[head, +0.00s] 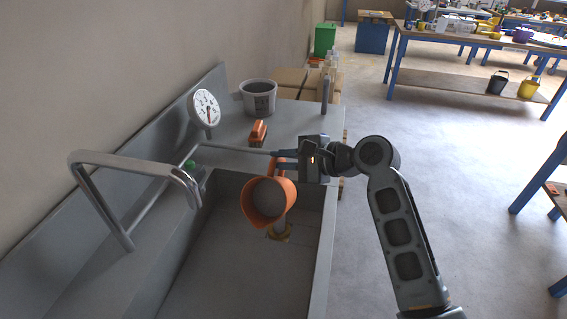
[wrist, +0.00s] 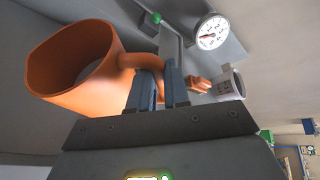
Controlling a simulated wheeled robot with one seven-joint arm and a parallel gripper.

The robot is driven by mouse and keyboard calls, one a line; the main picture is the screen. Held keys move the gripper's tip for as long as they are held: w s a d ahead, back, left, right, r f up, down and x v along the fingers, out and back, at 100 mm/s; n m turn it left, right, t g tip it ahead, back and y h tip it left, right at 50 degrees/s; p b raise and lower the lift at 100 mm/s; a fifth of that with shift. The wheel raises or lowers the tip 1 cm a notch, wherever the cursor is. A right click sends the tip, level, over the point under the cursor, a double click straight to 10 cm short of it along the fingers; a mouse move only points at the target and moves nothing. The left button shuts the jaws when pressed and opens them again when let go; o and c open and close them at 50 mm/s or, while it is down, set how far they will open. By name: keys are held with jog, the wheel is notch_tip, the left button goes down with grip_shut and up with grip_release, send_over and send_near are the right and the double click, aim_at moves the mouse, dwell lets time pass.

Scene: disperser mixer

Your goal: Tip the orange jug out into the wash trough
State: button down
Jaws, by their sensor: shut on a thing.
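The orange jug (head: 269,203) hangs over the wash trough (head: 325,235), its mouth turned toward the head camera, so it looks tilted. Something greyish shows inside it; I cannot tell whether it is liquid or the bottom. In the wrist view the jug (wrist: 75,70) shows its wide mouth at the left and its handle at the jaws. My gripper (head: 283,160) is shut on the jug's handle; its fingers also show in the wrist view (wrist: 160,90).
A bent metal tap pipe (head: 125,163) with a green-marked fitting rises at the trough's left. A dial gauge (head: 204,108), an orange-red block (head: 258,132) and a grey-white bucket (head: 259,97) stand behind the trough. Open floor (head: 430,130) lies to the right.

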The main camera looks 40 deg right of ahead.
jog(key=shift+s+a+b, duration=0.1)
jog(key=shift+a+b, duration=0.05)
jog(key=shift+b, duration=0.3)
jog(key=shift+s+a+n+b, duration=0.2)
jog(key=shift+n+b, duration=0.2)
jog(key=shift+b, duration=0.35)
jog(key=shift+s+a+n+t+h+b, duration=0.1)
jog(key=shift+a+n+t+h+b, duration=0.25)
jog(key=shift+b, duration=0.65)
jog(key=shift+s+a, duration=0.1)
jog(key=shift+s+a+f+n+t+h+b, duration=0.4)
jog(key=shift+s+a+f+n+b, duration=0.35)
jog(key=shift+b, duration=0.55)
jog(key=shift+s+a+f+n+t+h+b, duration=0.4)
jog(key=shift+a+n+b, duration=0.3)
jog(key=shift+a+b, duration=0.45)
jog(key=s+a+n+b, duration=0.1)
jog(key=b, duration=0.1)
jog(key=a+n+t+b, duration=0.1)
jog(key=a+b, duration=0.1)
jog(key=shift+s+f, duration=0.35)
jog(key=shift+s, duration=0.05)
jog(key=shift+s+a+n+t+b, duration=0.35)
jog(key=shift+a+n+b, duration=0.2)
jog(key=shift+n+b, duration=0.2)
jog(key=shift+a, duration=0.15)
